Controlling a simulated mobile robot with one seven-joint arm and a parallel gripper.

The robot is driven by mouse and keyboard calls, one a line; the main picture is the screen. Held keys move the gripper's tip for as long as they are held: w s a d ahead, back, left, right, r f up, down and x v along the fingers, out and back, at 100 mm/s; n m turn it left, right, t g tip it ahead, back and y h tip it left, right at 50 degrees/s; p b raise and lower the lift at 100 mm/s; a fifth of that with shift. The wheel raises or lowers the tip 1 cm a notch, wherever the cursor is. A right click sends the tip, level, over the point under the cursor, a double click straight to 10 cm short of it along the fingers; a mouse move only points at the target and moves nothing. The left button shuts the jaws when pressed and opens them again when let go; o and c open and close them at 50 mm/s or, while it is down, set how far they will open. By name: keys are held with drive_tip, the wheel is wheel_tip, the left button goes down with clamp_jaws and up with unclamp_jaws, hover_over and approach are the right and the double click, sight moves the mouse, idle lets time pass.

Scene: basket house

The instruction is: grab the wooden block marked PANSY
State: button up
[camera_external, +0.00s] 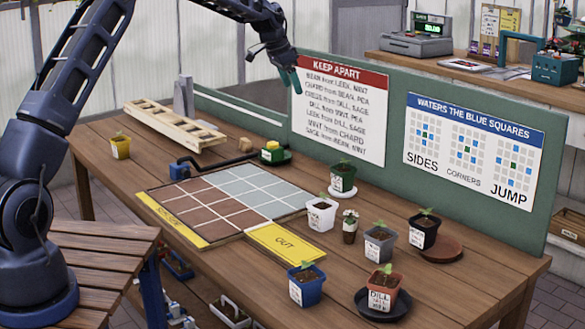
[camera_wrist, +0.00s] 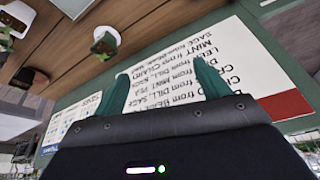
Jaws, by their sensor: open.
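My gripper (camera_external: 290,80) is raised at the upper middle, in front of the KEEP APART sign and well above the table. In the wrist view my gripper (camera_wrist: 162,86) has its two green fingers spread apart with nothing between them. The small tan block does not show clearly in the wrist view.
Labelled seedling pots stand at the right, including a white pot (camera_external: 321,214), a blue pot (camera_external: 307,288) and a terracotta pot (camera_external: 383,292). The green board (camera_external: 470,185) borders the table's back.

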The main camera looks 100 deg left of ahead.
drive_tip(key=s+a+f+n, duration=0.1)
drive_tip(key=s+a+f, duration=0.7)
drive_tip(key=s+a, duration=0.25)
approach(245, 140)
drive_tip(key=shift+n, duration=0.4)
drive_tip(key=x, duration=1)
drive_tip(key=shift+a+f, duration=0.25)
drive_tip(key=shift+a, duration=0.05)
drive_tip(key=c, duration=1)
